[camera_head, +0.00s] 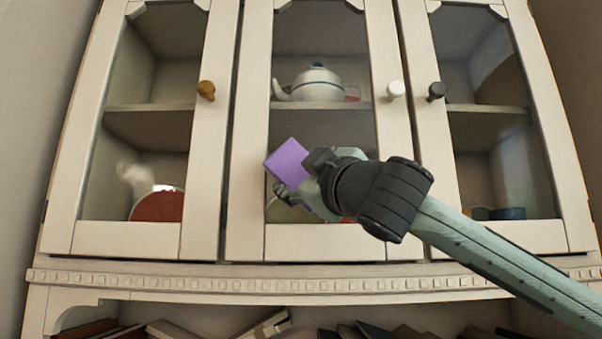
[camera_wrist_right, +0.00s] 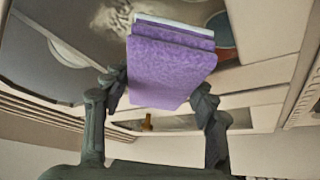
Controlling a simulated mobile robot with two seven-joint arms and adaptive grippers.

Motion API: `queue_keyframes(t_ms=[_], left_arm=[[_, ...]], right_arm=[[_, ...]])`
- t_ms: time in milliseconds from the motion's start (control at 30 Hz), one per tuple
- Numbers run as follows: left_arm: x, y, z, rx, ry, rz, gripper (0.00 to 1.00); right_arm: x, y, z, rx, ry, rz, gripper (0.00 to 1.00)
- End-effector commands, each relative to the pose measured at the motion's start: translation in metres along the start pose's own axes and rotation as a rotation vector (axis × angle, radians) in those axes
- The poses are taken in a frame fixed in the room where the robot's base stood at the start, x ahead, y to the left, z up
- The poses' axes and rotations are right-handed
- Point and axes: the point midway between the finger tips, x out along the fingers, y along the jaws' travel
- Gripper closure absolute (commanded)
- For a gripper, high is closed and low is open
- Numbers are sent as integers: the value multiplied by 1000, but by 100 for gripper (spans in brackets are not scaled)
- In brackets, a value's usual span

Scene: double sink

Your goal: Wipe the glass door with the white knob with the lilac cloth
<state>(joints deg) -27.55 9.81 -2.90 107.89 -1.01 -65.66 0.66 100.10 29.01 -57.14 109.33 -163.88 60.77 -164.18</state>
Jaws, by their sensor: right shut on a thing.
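The middle glass door (camera_head: 245,190) of the cream cabinet bears the white knob (camera_head: 395,89) on its right stile. My right gripper (camera_head: 296,187) is in front of the lower part of this door. It is shut on the lilac cloth (camera_head: 287,160), a thick folded pad. In the right wrist view the cloth (camera_wrist_right: 170,68) stands out beyond the two fingers (camera_wrist_right: 160,95). I cannot tell whether the cloth touches the glass. My right arm hides the door's lower right part. My left gripper is not in view.
The left door has an amber knob (camera_head: 206,90) and a whitish smear (camera_head: 132,174) near a red bowl (camera_head: 158,205). The right door has a dark knob (camera_head: 436,91). A teapot (camera_head: 314,84) stands behind the middle glass. Books (camera_head: 180,330) lie below the ledge (camera_head: 150,282).

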Motion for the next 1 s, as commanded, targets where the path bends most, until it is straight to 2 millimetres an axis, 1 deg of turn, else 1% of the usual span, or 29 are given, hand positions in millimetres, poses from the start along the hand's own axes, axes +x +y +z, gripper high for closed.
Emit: queue_keyframes(t_ms=[667,767,1000], left_arm=[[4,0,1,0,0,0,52],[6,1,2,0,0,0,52],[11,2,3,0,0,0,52]], right_arm=[[10,0,6,0,0,0,65],[8,3,9,0,-1,1,65],[0,19,23,-1,-2,2,65]])
